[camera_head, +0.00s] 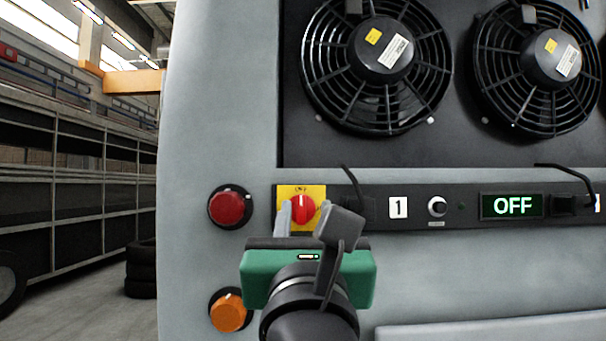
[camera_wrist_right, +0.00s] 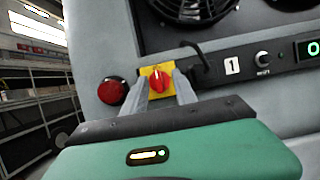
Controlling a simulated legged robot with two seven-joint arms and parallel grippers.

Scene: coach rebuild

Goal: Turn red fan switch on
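The red fan switch (camera_head: 303,208) is a red rotary knob on a yellow square plate (camera_head: 287,192), set in the dark control strip. Its pointer stands upright. It also shows in the right wrist view (camera_wrist_right: 156,79). My right gripper (camera_head: 309,212) is in front of the switch, with its two grey fingers apart, one on each side of the knob. In the wrist view the fingers flank the knob with gaps; contact cannot be told. The display (camera_head: 513,205) on the strip reads OFF. My left gripper is not in view.
Two black fans (camera_head: 377,62) sit above the strip. A red round lamp (camera_head: 230,207) and an orange lamp (camera_head: 229,311) are on the grey panel at left. A label "1" (camera_head: 398,208) and small knob (camera_head: 437,206) lie right of the switch. Shelving stands far left.

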